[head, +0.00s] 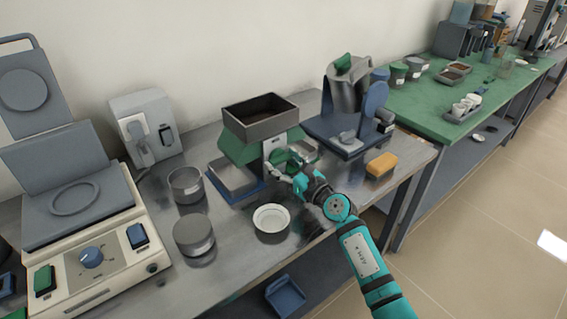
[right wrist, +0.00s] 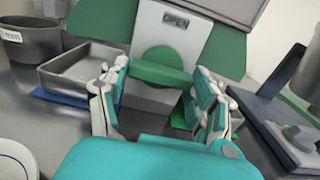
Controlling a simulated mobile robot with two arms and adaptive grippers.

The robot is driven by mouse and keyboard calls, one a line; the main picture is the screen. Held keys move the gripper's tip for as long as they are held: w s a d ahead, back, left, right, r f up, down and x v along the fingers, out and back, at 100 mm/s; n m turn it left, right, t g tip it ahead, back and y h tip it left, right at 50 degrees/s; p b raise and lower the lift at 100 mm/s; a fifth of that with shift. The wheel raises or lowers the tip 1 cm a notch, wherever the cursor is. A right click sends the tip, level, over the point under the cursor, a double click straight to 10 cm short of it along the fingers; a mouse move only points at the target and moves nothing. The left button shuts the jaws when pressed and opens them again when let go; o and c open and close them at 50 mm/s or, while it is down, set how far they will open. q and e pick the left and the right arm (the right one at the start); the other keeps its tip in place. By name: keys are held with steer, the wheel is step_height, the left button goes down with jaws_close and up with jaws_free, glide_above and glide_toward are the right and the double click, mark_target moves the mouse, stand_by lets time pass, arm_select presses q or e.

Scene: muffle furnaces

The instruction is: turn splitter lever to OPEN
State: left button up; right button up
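The splitter has a dark open hopper (head: 262,116) on top and a green body (head: 240,150). On its pale front plate (right wrist: 150,25), a label reading OPEN (right wrist: 175,20) is above a green lever (right wrist: 162,72), a round hub with a wide bar that looks about level. My right gripper (head: 286,166) is at the splitter's front. In the right wrist view its fingers (right wrist: 160,80) are apart, one on each side of the lever's bar. I cannot tell whether they touch it. In the head view the gripper hides most of the lever. My left gripper is not in view.
A metal pan (head: 233,178) sits at the splitter's left foot. A white dish (head: 271,218) and grey pots (head: 193,235) stand in front and left.

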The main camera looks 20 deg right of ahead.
steer(key=c, duration=0.5)
steer(key=shift+r+m+p, duration=0.2)
steer(key=shift+m+p, duration=1.15)
steer(key=shift+m, duration=0.05)
steer(key=shift+c, duration=0.2)
steer(key=m+p, duration=0.2)
steer(key=m, duration=0.1)
steer(key=shift+a+m, duration=0.1)
steer(key=shift+m, duration=0.2)
steer(key=m+p, duration=0.2)
steer(key=m, duration=0.3)
steer(key=shift+p, duration=0.35)
steer(key=m+p, duration=0.2)
steer(key=m, duration=0.4)
steer(key=shift+m, duration=0.4)
steer(key=o, duration=1.2)
steer(key=shift+s, duration=0.1)
